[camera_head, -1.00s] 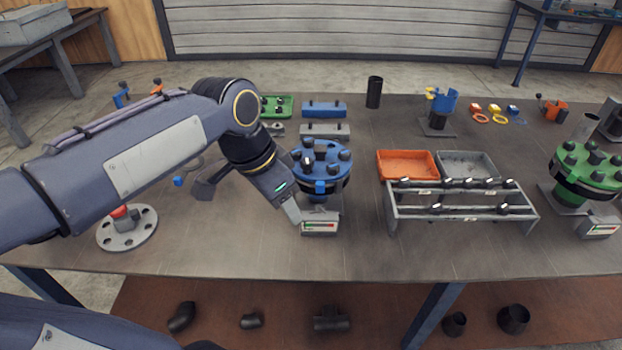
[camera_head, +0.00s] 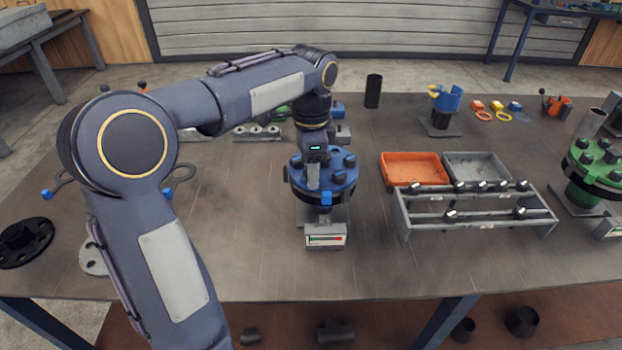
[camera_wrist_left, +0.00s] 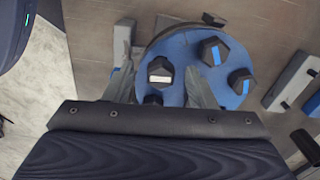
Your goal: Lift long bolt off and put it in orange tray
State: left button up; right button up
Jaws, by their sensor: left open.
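The blue flange (camera_head: 338,184) stands on its stand with several dark bolts around its top. My left gripper (camera_head: 313,180) is open and points down over the left front part of the flange. In the left wrist view, a dark hex bolt head with a white mark (camera_wrist_left: 160,70) sits between the two open fingers (camera_wrist_left: 162,85), and neither finger is seen gripping it. The other bolt heads there (camera_wrist_left: 240,81) carry blue marks. I cannot tell bolt lengths from here. The orange tray (camera_head: 413,169) looks empty and lies to the right. My right gripper is not in view.
A grey tray (camera_head: 477,167) adjoins the orange one. A metal rack (camera_head: 480,222) with several bolts stands in front of both trays. A green flange (camera_head: 597,165) stands at far right. A black cylinder (camera_head: 373,91) stands behind. Table is clear between flange and rack.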

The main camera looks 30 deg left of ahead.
pick_arm(q)
jog(key=shift+f, duration=0.55)
grip_shut()
jog(key=shift+r, duration=0.15)
